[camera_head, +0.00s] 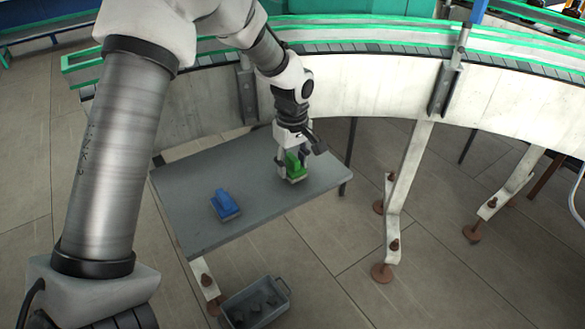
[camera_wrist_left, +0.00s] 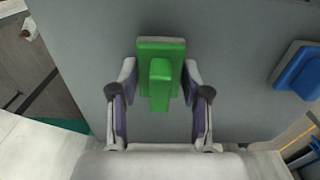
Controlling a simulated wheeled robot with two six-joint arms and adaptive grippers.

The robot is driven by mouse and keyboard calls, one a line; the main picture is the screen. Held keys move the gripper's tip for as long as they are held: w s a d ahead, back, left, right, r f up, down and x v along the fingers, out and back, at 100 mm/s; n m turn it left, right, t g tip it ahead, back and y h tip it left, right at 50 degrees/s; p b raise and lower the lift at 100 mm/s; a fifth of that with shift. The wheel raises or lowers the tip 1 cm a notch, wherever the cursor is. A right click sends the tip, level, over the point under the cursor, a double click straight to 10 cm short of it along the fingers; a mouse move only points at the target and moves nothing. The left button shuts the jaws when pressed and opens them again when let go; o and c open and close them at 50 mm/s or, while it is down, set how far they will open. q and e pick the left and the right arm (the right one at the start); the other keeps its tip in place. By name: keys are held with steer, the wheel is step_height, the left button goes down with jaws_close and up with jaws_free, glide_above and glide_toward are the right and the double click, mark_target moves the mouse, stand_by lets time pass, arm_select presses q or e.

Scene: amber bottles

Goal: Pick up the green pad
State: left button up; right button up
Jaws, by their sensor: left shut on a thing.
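The green pad (camera_head: 294,164) is a block with a raised grip on top, at the right part of the grey table (camera_head: 255,210). My left gripper (camera_head: 292,160) points down over it, its fingers on either side of the pad. In the left wrist view the green pad (camera_wrist_left: 160,75) lies between the fingertips of my left gripper (camera_wrist_left: 160,95), which is shut on it. The pad appears to be at the table top; I cannot tell if it touches it. My right gripper is in neither view.
A blue pad (camera_head: 224,204) lies on the table left of the green pad, and shows at the right of the left wrist view (camera_wrist_left: 299,71). A grey bin (camera_head: 280,311) with dark items stands on the floor in front. A curved conveyor (camera_head: 380,85) runs behind the table.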

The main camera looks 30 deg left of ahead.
arm_select(q)
steer(key=shift+r, duration=0.8)
steer(key=s+d+r, duration=0.1)
steer(key=s+d, duration=1)
steer(key=shift+s+d+r+b, duration=0.15)
steer(key=shift+d+r+b, duration=0.1)
steer(key=shift+b, duration=0.15)
